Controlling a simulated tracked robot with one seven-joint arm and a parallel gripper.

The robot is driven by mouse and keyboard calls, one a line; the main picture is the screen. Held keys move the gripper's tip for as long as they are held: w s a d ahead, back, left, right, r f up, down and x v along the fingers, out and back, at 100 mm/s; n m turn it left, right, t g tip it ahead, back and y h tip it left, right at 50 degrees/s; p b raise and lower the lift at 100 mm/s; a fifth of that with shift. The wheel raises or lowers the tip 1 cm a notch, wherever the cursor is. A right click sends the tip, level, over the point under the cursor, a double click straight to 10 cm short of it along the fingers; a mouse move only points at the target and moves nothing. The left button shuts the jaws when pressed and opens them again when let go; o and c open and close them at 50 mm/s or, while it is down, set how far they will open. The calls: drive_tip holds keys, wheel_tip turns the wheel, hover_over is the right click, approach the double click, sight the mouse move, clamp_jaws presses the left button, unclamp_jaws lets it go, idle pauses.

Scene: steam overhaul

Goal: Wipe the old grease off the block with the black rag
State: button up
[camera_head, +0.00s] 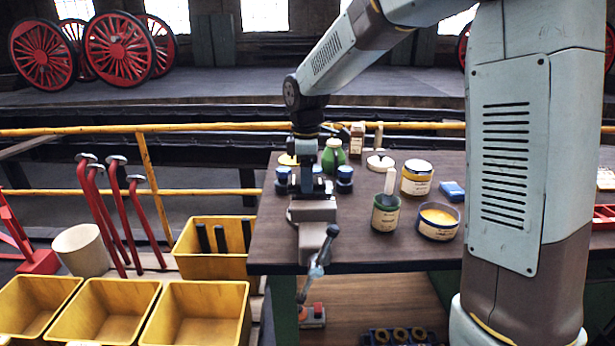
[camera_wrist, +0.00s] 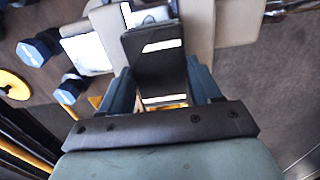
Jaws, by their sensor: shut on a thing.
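My gripper (camera_head: 307,170) is over the vise (camera_head: 313,212) at the left front of the workbench. In the wrist view its two blue-grey fingers (camera_wrist: 158,88) are closed on a dark, flat-sided thing, which looks like the black rag (camera_wrist: 155,50). Bright metal, probably the block (camera_wrist: 88,50), shows beside the rag between the pale vise parts. Most of the block is hidden by the rag and my gripper. I cannot tell whether the rag touches it, nor see any grease clearly.
Blue-topped pieces (camera_head: 344,175) stand close beside the vise. A green bottle (camera_head: 333,157), a green tin with a brush (camera_head: 385,212) and an open yellow grease tin (camera_head: 438,221) stand to the right.

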sight(319, 179)
drive_tip(key=shift+s+d+f, duration=0.1)
drive_tip(key=shift+d+f, duration=0.1)
drive_tip(key=shift+d, duration=1.35)
drive_tip(key=shift+a+r, duration=0.1)
drive_tip(key=shift+a, duration=1.55)
drive_tip(key=shift+d+r, duration=0.15)
drive_tip(key=shift+d, duration=1.45)
drive_tip(key=shift+a, duration=1.6)
drive_tip(key=shift+d+r, duration=0.25)
drive_tip(key=shift+r, duration=0.9)
drive_tip(key=shift+d+r, duration=0.3)
drive_tip(key=shift+r, duration=0.8)
drive_tip(key=shift+d+r, duration=0.25)
drive_tip(key=shift+r, duration=0.9)
